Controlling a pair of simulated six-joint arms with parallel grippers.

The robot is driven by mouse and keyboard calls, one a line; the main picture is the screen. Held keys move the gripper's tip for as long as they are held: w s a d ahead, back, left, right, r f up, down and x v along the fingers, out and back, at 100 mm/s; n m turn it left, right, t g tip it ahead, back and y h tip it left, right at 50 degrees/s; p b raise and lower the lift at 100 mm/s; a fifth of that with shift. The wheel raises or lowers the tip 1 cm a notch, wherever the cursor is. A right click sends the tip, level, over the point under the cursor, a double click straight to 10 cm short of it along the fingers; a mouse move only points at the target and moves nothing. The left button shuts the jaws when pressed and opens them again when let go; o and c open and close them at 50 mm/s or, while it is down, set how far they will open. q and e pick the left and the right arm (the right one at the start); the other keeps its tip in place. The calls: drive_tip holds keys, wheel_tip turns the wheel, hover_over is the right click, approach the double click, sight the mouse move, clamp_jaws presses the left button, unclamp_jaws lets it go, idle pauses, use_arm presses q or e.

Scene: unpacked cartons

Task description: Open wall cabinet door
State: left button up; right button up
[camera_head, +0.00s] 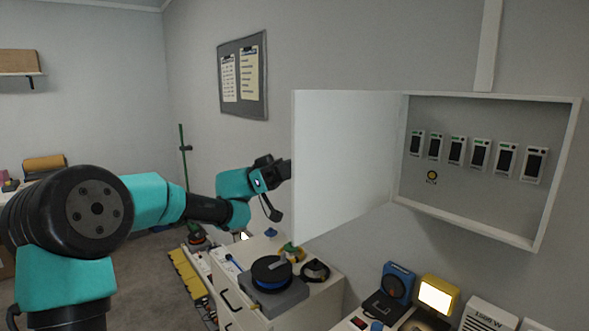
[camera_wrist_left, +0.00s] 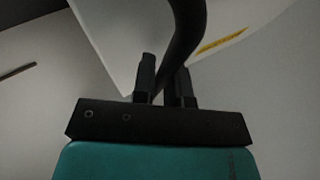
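The wall cabinet (camera_head: 487,236) is on the right wall. Its white door (camera_head: 345,150) stands wide open, swung out to the left, and the inside shows. My left gripper (camera_head: 287,170) is at the outer face of the door, near its free edge; the door hides its fingertips in the head view. In the left wrist view a dark curved handle (camera_wrist_left: 185,35) runs between the two fingers of my left gripper (camera_wrist_left: 166,82), which look closed on it. The door (camera_wrist_left: 120,40) shows behind the handle with a yellow label. My right gripper is not in view.
Several small switch units (camera_head: 480,155) line the cabinet's back. Below the door stands a white drawer unit (camera_head: 310,300) with a black and blue reel (camera_head: 271,272) on top. A lit yellow lamp (camera_head: 437,294) and a blue device (camera_head: 397,281) stand below the cabinet.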

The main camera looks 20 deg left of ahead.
use_arm(q)
drive_tip(key=o, duration=0.4)
drive_tip(key=v, duration=1.7)
drive_tip(key=shift+a, duration=0.2)
